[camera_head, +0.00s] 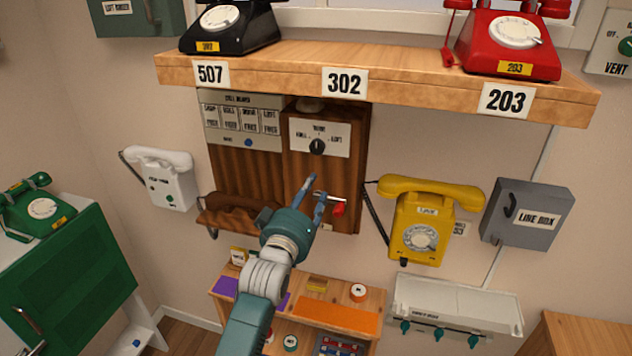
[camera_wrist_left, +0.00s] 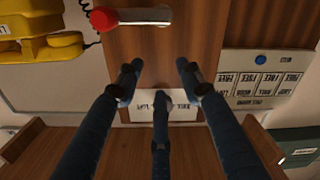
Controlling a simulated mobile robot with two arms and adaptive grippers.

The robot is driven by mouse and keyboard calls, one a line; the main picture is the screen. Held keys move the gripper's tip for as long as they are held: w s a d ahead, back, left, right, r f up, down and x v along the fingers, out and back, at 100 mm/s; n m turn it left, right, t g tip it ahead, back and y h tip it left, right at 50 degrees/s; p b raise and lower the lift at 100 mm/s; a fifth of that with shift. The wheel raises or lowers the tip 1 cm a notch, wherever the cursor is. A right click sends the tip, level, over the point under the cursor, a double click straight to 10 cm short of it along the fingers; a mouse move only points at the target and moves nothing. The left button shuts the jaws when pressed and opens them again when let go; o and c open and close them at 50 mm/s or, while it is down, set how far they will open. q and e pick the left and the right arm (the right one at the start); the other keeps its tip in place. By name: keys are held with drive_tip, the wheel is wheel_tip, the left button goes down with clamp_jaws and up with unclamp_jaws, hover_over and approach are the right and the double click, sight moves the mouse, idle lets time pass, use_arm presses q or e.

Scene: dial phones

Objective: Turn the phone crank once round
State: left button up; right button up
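The phone crank is a silver arm (camera_head: 328,197) with a red knob (camera_head: 338,210) on the front of a dark wooden wall phone box (camera_head: 348,140). In the left wrist view the red knob (camera_wrist_left: 103,18) and silver arm (camera_wrist_left: 148,15) lie at the top, beyond the fingertips. My left gripper (camera_head: 313,190) is open and empty, its fingers spread apart. It is in front of the box, close to the left of the crank in the head view. In the wrist view (camera_wrist_left: 160,78) the fingers appear apart from the crank. My right gripper is not in view.
A wooden shelf (camera_head: 420,85) with a black phone (camera_head: 235,28) and red phone (camera_head: 508,42) juts out above. A yellow phone (camera_head: 425,215) hangs right of the box. A low wooden cabinet (camera_head: 372,300) stands below.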

use_arm(q)
drive_tip(key=v, duration=0.3)
drive_tip(key=shift+s+a, duration=0.15)
drive_tip(key=shift+s, duration=0.2)
